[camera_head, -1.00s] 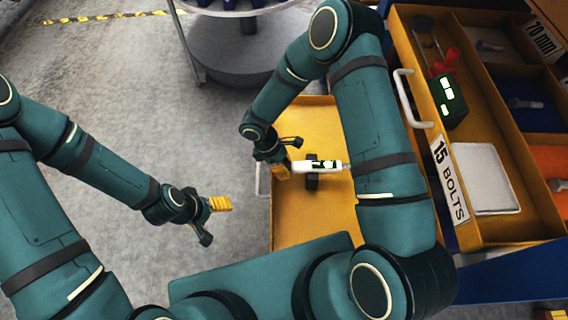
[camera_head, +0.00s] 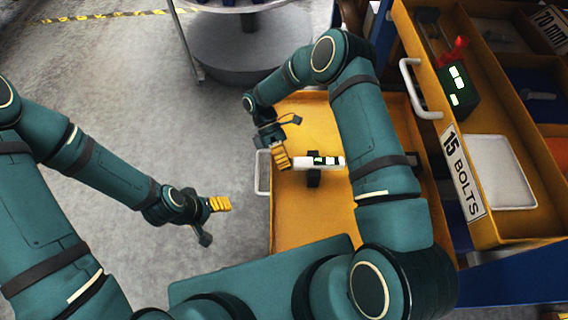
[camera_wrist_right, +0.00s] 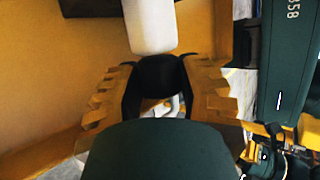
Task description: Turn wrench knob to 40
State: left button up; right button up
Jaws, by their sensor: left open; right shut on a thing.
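The wrench (camera_head: 305,163) has a white body with a dark display and lit marks, and lies across a dark holder (camera_head: 313,180) in the yellow drawer. Its white body also shows at the top of the right wrist view (camera_wrist_right: 150,24). My right gripper (camera_head: 279,160) is at the left end of the wrench, shut on its black knob (camera_wrist_right: 158,82), which sits between the yellow ribbed fingers in the wrist view. The display reading is too small to tell. My left gripper (camera_head: 220,204) is open and empty, left of the drawer above the floor.
The yellow drawer (camera_head: 300,225) has a white handle (camera_head: 262,172) on its left side. A higher yellow drawer (camera_head: 480,228) labelled 15 BOLTS stands at the right, with a white tray (camera_head: 497,172) and a dark green device (camera_head: 458,88). A grey round base (camera_head: 240,60) stands at the back.

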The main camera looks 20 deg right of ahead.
dwell(0.3)
jog(key=o, duration=1.2)
jog(key=v, duration=1.2)
jog(key=shift+w+f, duration=0.15)
jog(key=shift+f, duration=0.05)
